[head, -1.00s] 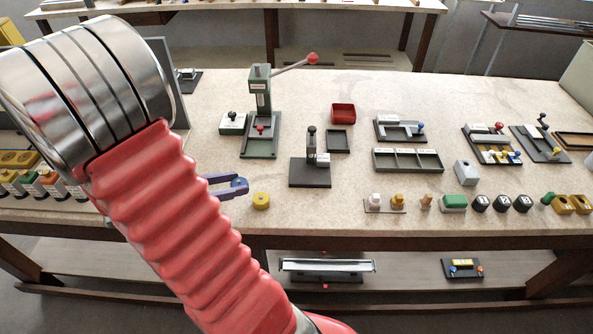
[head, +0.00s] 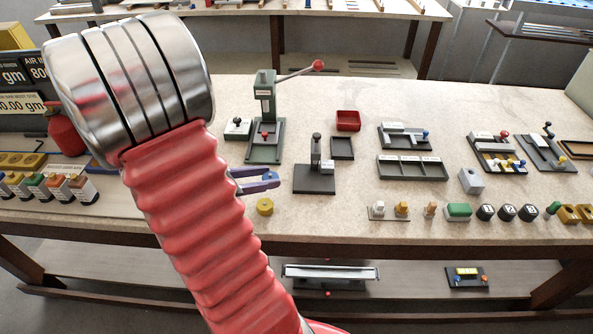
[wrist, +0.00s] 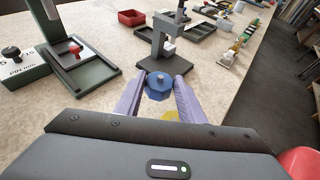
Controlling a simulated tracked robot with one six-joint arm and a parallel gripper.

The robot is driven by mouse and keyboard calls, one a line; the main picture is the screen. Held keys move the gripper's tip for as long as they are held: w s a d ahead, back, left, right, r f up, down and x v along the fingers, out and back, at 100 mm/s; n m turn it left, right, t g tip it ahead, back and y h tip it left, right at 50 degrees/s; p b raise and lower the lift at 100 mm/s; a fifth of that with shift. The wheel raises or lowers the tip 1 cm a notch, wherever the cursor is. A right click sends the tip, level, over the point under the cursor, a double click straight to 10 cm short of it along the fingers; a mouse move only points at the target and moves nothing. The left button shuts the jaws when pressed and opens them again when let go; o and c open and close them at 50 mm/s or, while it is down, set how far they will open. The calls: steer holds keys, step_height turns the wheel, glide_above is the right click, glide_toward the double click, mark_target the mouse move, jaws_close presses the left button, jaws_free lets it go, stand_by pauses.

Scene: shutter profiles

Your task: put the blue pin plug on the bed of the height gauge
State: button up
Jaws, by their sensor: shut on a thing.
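The blue pin plug (wrist: 158,86) is an eight-sided blue piece with a small knob on top, held between the purple fingers of my gripper (wrist: 160,80) in the wrist view. In the head view my gripper (head: 262,181) is over the bench, left of the height gauge, and I cannot make out the plug clearly there. The height gauge (head: 316,153) has a dark flat bed (head: 314,183) and an upright post with a light grey block on it. In the wrist view its bed (wrist: 142,66) lies just beyond the plug. The bed looks empty.
A yellow round piece (head: 265,206) lies on the bench just in front of my gripper. A green press (head: 265,120) with a red-knobbed lever stands behind. A red tray (head: 348,120) and a dark tray (head: 342,148) lie behind and right of the gauge.

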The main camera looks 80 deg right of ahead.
glide_above(296, 180)
steer(key=shift+w+a, duration=0.25)
steer(key=shift+a, duration=0.05)
stand_by(0.3)
steer(key=shift+s+d, duration=0.25)
steer(key=shift+s+d+f, duration=0.1)
steer(key=shift+d+f, duration=0.05)
steer(key=shift+f, duration=1.6)
steer(key=o, duration=1.1)
steer(key=shift+f, duration=0.1)
